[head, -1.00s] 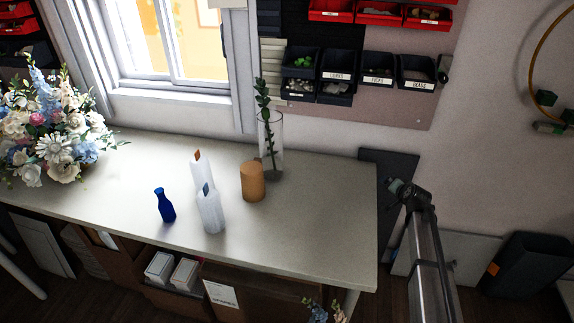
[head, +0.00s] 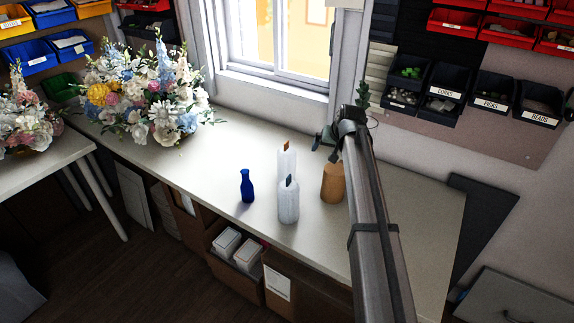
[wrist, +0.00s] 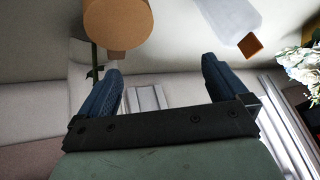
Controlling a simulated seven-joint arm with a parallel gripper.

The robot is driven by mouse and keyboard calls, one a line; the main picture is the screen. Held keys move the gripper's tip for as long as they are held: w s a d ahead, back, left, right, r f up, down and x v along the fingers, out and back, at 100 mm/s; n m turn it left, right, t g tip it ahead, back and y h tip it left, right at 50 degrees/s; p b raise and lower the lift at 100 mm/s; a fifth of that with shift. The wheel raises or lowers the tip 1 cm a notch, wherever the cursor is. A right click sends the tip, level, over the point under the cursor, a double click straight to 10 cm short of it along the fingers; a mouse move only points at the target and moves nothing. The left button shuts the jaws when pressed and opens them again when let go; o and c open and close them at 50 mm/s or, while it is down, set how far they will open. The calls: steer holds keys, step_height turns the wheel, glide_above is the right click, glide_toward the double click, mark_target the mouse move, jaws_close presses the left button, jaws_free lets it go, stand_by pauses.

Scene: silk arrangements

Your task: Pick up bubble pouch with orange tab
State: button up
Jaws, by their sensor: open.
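The bubble pouch with the orange tab (head: 286,165) is whitish and stands upright on the table, partly hidden by a similar pouch with a dark blue tab (head: 289,203) in front of it. In the wrist view the orange-tab pouch (wrist: 226,18) is at the upper right, with its tab toward my fingers. My gripper (head: 323,138) is behind and right of the pouch, above the table. In the wrist view my gripper (wrist: 163,72) has its two blue fingers spread, with nothing between them.
A tan cylinder (head: 333,184) stands right of the pouches, close to my arm; it is at the top of the wrist view (wrist: 117,22). A blue bottle (head: 247,187) stands left. A stem (head: 363,96) rises behind my arm. The table (head: 225,150) is clear toward the flowers (head: 150,95).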

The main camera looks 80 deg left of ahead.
mark_target(287, 150)
steer(key=s+a+r+n+h, duration=0.1)
steer(key=s+a+r+n, duration=0.15)
steer(key=s, duration=0.45)
steer(key=s+a+r+n+h, duration=0.1)
steer(key=s+a+r+n, duration=0.15)
steer(key=s, duration=0.35)
steer(key=shift+m, duration=0.4)
steer(key=x, duration=0.3)
steer(key=a+x, duration=0.1)
steer(key=x, duration=0.3)
steer(key=shift+w+d+x, duration=0.1)
steer(key=shift+w+x, duration=0.05)
steer(key=shift+x, duration=1.3)
steer(key=shift+w+d+x, duration=0.1)
steer(key=shift+d+x, duration=0.05)
steer(key=shift+x, duration=1.3)
steer(key=shift+f, duration=0.1)
steer(key=shift+c, duration=0.3)
steer(key=c, duration=1.1)
